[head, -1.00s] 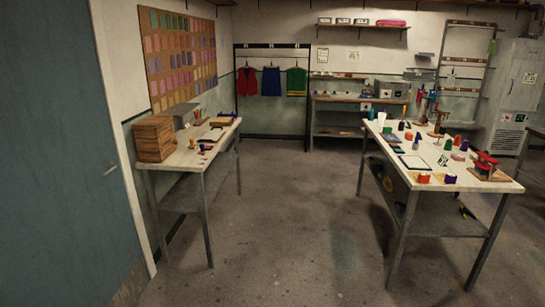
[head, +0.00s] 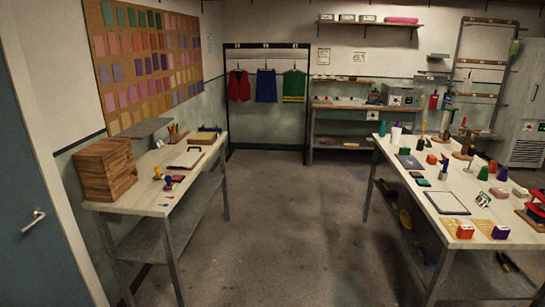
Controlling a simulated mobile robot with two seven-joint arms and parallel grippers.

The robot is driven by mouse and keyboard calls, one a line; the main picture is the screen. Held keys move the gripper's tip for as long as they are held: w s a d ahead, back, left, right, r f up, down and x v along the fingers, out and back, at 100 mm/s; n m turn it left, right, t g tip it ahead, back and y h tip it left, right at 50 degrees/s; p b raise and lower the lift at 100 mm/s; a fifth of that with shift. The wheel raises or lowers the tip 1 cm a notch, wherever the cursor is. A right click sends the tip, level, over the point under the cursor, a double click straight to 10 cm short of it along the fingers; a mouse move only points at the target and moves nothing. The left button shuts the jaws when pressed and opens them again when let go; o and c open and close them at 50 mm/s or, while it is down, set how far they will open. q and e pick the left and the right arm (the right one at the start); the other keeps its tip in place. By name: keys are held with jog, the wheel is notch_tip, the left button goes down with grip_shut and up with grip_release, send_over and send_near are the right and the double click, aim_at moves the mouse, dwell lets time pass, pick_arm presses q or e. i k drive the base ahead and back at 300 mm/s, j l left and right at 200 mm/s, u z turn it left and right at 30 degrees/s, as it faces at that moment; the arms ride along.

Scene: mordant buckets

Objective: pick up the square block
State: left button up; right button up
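I cannot tell for certain which thing is the square block. Several small block-like pieces stand on the right table (head: 425,200). Among them are an orange-red block (head: 464,232) and a purple block (head: 500,232) near its front edge, and a smaller red block (head: 431,159) farther back. A pale pink block (head: 520,193) lies toward the right. On the left table (head: 150,200) there are small coloured pieces (head: 168,183), too small to make out. Neither of my grippers is in view.
A wooden drawer box (head: 106,170) stands on the left table. A clear floor aisle (head: 290,220) runs between the two tables to a garment rack (head: 266,95) and a back bench (head: 345,105). A blue door (head: 30,200) is at the left.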

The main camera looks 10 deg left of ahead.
aim_at(169, 186)
jog(key=i+l+u, duration=0.35)
jog(key=i, duration=0.15)
jog(key=i+l+u, duration=0.7)
jog(key=l+u, duration=0.15)
jog(key=l, duration=0.2)
jog(key=i+l+u, duration=0.1)
jog(key=l+u, duration=0.15)
jog(key=l, duration=0.15)
jog(key=l+u, duration=0.3)
jog(key=l, duration=0.4)
jog(key=l+u, duration=0.3)
jog(key=l, duration=0.45)
